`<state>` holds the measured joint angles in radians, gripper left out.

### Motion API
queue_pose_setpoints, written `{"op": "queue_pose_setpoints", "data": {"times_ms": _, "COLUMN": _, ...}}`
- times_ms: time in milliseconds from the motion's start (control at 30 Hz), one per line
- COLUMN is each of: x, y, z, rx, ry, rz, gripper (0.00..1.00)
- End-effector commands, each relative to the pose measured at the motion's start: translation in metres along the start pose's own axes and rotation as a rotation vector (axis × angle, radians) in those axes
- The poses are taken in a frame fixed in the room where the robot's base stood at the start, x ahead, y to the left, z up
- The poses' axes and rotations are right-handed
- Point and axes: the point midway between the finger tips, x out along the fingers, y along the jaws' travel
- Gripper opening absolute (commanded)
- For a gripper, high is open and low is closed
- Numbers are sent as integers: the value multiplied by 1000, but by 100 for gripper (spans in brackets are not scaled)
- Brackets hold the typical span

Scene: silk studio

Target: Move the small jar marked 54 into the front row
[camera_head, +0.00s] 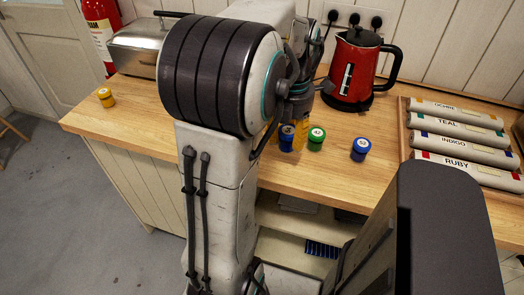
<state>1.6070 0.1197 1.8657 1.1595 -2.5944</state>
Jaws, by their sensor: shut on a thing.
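Small jars with white-marked lids stand on the wooden counter (130,117). A green jar (316,139) and a blue jar (360,150) are right of centre. My gripper (286,136), partly hidden behind my arm, is shut on another blue jar (287,143), just left of the green one. Yellow parts show beside this jar. The lid numbers are too small to read, so I cannot tell which jar is 54. Whether the held jar touches the counter is unclear.
A red kettle (355,75) stands behind the jars, and a metal toaster (138,47) at the back left. A wooden tray (404,130) with labelled rolls, including RUBY (470,172), lies at the right. The counter's front edge is near the jars. Counter between yellow jar and my arm looks clear.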

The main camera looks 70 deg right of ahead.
Motion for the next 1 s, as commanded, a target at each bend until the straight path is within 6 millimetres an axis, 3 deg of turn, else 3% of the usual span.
{"op": "queue_pose_setpoints", "data": {"times_ms": 200, "x": 20, "y": 31, "z": -23, "rx": -4, "ry": 3, "rz": -3, "gripper": 8}}
{"op": "queue_pose_setpoints", "data": {"times_ms": 400, "x": 32, "y": 46, "z": -33, "rx": -1, "ry": 2, "rz": -3, "gripper": 7}}
{"op": "queue_pose_setpoints", "data": {"times_ms": 667, "x": 41, "y": 49, "z": -36, "rx": 3, "ry": 3, "rz": -4, "gripper": 7}}
{"op": "queue_pose_setpoints", "data": {"times_ms": 1000, "x": 74, "y": 49, "z": -36, "rx": 3, "ry": 2, "rz": -2, "gripper": 7}}
